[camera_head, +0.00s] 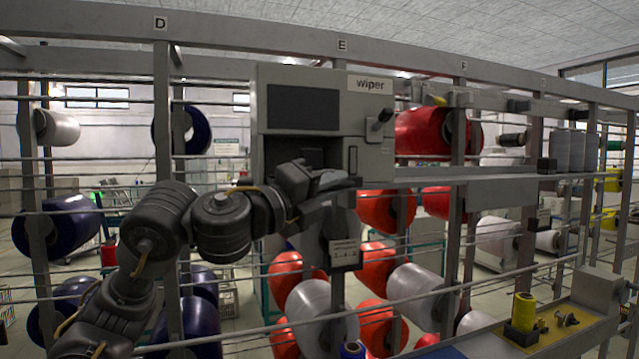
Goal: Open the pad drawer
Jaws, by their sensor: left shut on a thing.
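The wiper unit (372,112) is a grey box labelled "wiper", mounted on the rack at the middle of the head view. It has a dark panel at upper left, a black knob on its right side and a dark recess low in its front. My left gripper (338,184) reaches in from the left and is at this lower front, in front of the recess. Its jaws are shut on a part there, which looks like the pad drawer. The drawer and its handle are mostly hidden behind the gripper, so I cannot tell how far out it stands. My right gripper is not in view.
Rack posts and thin horizontal rails cross the view around my arm. Red spools (428,131), blue spools (68,222) and white spools hang on the rack. A small labelled box (345,254) hangs below the unit. A tray with a yellow spool (523,311) stands at lower right.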

